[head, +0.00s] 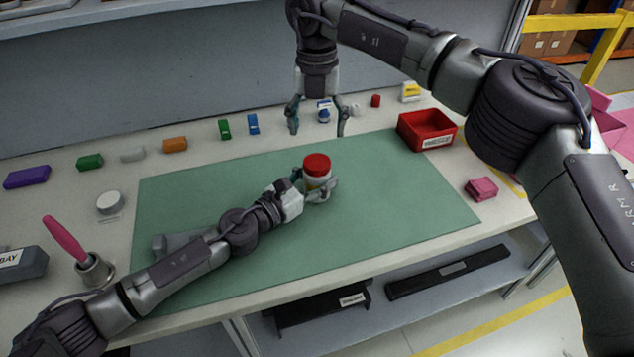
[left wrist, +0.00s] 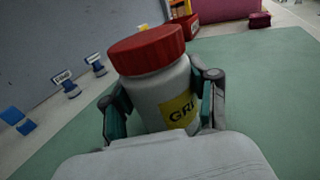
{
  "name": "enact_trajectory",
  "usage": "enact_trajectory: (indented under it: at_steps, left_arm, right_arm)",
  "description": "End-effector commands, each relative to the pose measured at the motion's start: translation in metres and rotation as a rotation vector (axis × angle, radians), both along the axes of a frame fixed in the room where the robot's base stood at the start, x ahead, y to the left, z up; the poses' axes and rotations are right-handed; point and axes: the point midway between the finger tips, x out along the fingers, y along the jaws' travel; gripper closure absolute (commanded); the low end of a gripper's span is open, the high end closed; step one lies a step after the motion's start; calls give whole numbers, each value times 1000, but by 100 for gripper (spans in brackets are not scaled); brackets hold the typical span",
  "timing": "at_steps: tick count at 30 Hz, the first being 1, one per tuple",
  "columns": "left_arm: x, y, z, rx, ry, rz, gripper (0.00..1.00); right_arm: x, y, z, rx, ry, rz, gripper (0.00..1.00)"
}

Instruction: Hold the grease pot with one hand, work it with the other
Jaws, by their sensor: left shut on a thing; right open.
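The grease pot (head: 317,166) is a white jar with a red lid and a yellow label, upright over the green mat (head: 400,190). My left gripper (head: 321,190) is shut on the jar's body, with the lid above the fingers. In the left wrist view the pot (left wrist: 155,95) sits between the two fingers of my left gripper (left wrist: 160,112), its lid on and its label partly hidden. My right gripper (head: 318,120) is open and points down behind the pot, at the back of the table, apart from it. A small blue and white item stands between its fingers in the picture.
A red bin (head: 425,130) stands at the right, with a pink block (head: 481,188) in front of it. Several coloured blocks line the back edge. A pink-handled brush (head: 65,240) stands in a metal cup at the left. The mat's right part is clear.

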Motion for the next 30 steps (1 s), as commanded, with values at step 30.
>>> enact_trajectory:
  at_steps: [30]
  left_arm:
    - [0,0,0,0,0,1,100]
  right_arm:
    - [0,-1,-44,-2,2,-788,22]
